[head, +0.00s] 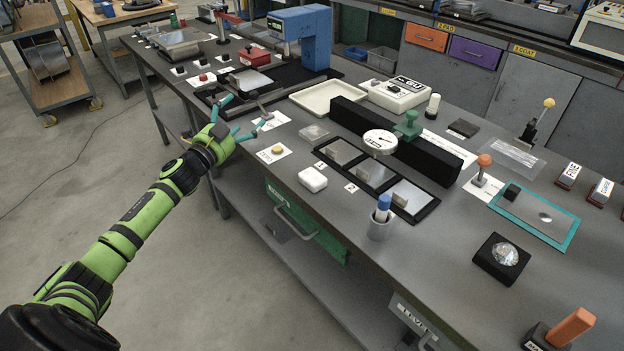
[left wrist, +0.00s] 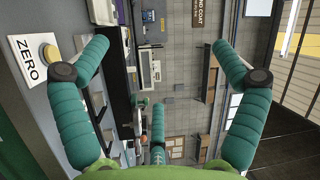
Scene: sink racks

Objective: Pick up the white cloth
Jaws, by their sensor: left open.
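The white cloth (head: 312,179) looks like a small folded pad with rounded corners. It lies on the grey bench top near the front edge, just right of the ZERO card. My left gripper (head: 246,112) is at the bench's front edge, up and left of the cloth in the head view. Its teal fingers are spread wide with nothing between them. The left wrist view also shows the open gripper (left wrist: 160,75), and the cloth does not show there. My right gripper is not in view.
The ZERO card with a yellow button (head: 277,151) lies between gripper and cloth; it also shows in the left wrist view (left wrist: 30,62). A black tray of plates (head: 375,178) is right of the cloth. A grey cup (head: 379,230) stands nearer. A clear case (head: 313,132) lies behind.

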